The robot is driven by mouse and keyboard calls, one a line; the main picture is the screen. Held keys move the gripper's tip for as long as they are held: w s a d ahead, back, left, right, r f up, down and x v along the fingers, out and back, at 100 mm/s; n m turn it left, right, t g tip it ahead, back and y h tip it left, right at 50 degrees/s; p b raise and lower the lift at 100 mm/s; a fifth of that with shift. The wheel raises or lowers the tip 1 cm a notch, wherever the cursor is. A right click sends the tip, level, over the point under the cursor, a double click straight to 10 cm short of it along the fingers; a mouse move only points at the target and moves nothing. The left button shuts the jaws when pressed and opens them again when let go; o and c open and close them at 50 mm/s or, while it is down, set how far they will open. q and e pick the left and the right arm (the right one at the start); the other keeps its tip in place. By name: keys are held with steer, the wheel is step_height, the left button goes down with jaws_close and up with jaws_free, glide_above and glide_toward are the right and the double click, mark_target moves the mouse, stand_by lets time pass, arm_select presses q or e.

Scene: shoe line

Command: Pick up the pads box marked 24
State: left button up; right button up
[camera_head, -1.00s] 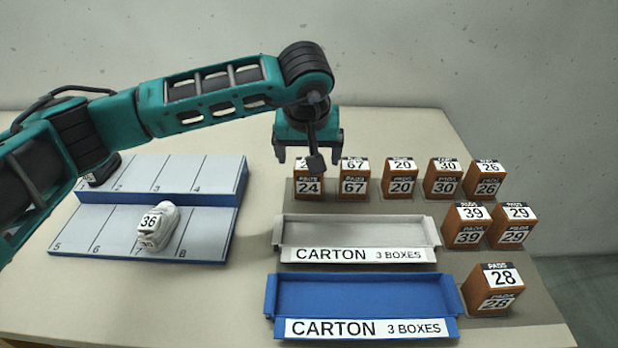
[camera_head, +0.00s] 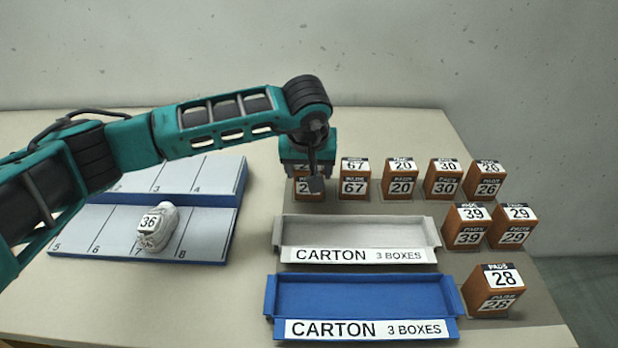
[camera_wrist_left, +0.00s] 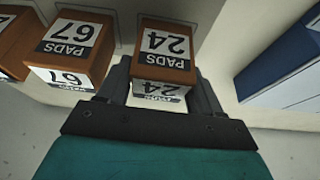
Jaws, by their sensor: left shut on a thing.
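The pads box marked 24 (camera_head: 308,193) is a brown box with white number labels and a black band, at the left end of the back row. In the head view my left gripper partly covers it. My left gripper (camera_head: 308,178) has come down over the box from above and is shut on it. In the left wrist view the box (camera_wrist_left: 165,50) sits between the two fingers of the left gripper (camera_wrist_left: 163,85), its number upside down. The box still appears to be at its place on the table. My right gripper does not show.
The pads box marked 67 (camera_head: 353,187) stands close to the right. Several more pads boxes, such as 20 (camera_head: 401,187), lie further right. A grey carton (camera_head: 435,232) and a blue carton (camera_head: 270,295) lie in front. A numbered rack (camera_head: 100,245) with a white shoe (camera_head: 156,238) is left.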

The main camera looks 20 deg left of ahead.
arm_select(q)
steer(key=c, duration=0.5)
steer(key=shift+r, duration=0.1)
